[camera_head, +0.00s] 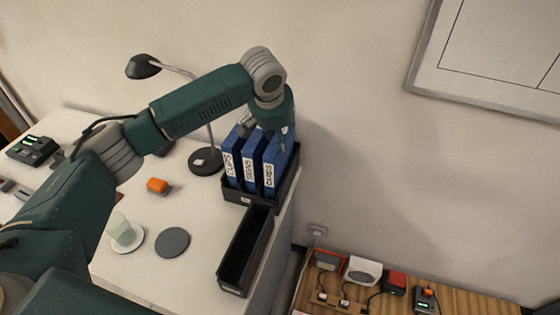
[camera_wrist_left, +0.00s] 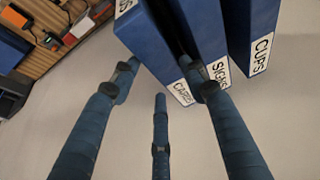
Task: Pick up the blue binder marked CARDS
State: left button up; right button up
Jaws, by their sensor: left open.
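The blue binder marked CARDS (camera_head: 269,174) stands upright at the right end of a row of three blue binders in a black holder (camera_head: 240,197). In the left wrist view, the CARDS binder (camera_wrist_left: 146,44) lies between my spread fingers. My left gripper (camera_head: 268,130) is over the top of the row, partly hidden by its own arm. Its open fingers (camera_wrist_left: 158,75) show in the wrist view, one by the outer side of CARDS and one along the gap beside the middle binder. I cannot tell if they touch it. My right gripper is not in view.
The middle binder (camera_head: 249,171) and the CUPS binder (camera_head: 231,168) stand close beside it. A long empty black tray (camera_head: 246,252) lies in front. A lamp base (camera_head: 205,162) is to the left. A lower wooden table (camera_head: 459,300) with devices is at right.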

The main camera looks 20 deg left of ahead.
aim_at(280, 163)
pick_arm(q)
jog(key=shift+w+f, duration=0.25)
jog(key=shift+f, duration=0.1)
jog(key=p+x, duration=0.2)
jog(key=x, duration=0.3)
jog(key=shift+w+a, duration=0.1)
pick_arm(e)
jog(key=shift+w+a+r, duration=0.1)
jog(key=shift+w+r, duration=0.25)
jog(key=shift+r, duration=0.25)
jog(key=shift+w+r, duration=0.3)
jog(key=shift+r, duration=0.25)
pick_arm(q)
jog(key=shift+f+p, duration=0.1)
jog(key=shift+p, duration=0.2)
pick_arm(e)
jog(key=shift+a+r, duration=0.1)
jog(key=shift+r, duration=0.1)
pick_arm(q)
grip_shut()
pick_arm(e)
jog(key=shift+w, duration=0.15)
